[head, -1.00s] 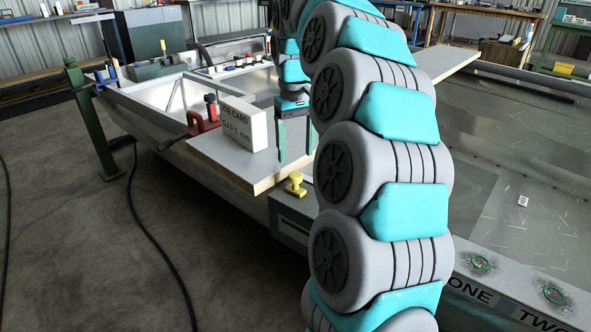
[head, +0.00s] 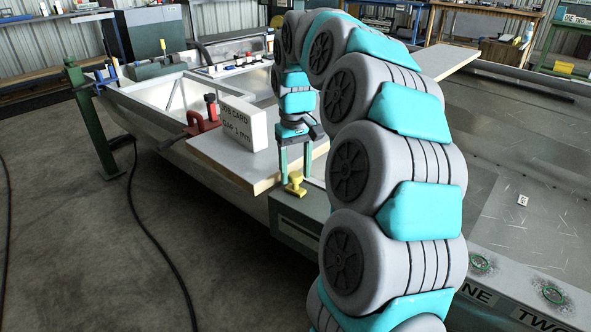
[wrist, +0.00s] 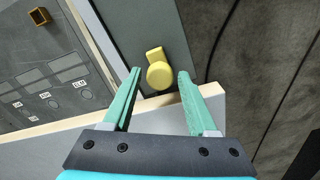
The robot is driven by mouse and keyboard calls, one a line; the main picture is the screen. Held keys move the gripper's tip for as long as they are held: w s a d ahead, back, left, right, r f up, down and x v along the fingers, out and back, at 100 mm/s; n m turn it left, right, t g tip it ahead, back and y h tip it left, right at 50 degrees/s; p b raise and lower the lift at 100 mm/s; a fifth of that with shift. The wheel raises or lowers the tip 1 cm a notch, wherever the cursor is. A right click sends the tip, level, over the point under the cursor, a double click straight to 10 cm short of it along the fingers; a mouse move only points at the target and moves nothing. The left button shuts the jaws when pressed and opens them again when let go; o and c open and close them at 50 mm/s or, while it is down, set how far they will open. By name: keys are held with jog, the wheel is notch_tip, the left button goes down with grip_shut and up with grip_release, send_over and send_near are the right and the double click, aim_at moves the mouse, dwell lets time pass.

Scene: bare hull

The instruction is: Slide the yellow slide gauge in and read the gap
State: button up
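The yellow slide gauge (head: 295,187) has a round knob and sits on the grey-green box at the board's front edge. In the wrist view, the yellow gauge (wrist: 160,74) shows its knob and a short tab on the dark grey surface. My gripper (head: 296,179) is over the gauge with its green fingers pointing down. In the wrist view, my gripper (wrist: 159,77) is open, with one fingertip on either side of the knob and visible space on both sides. I cannot tell the fingertips' height against the knob. The gap itself cannot be read here.
A white job card block (head: 240,125) reading "GAP 1 mm" stands on the pale board (head: 215,160), left of my gripper. A red clamp (head: 203,118) is behind it. A labelled grey panel (wrist: 50,85) lies left in the wrist view. Floor space is free at left.

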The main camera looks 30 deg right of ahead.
grip_shut()
dwell(1.1)
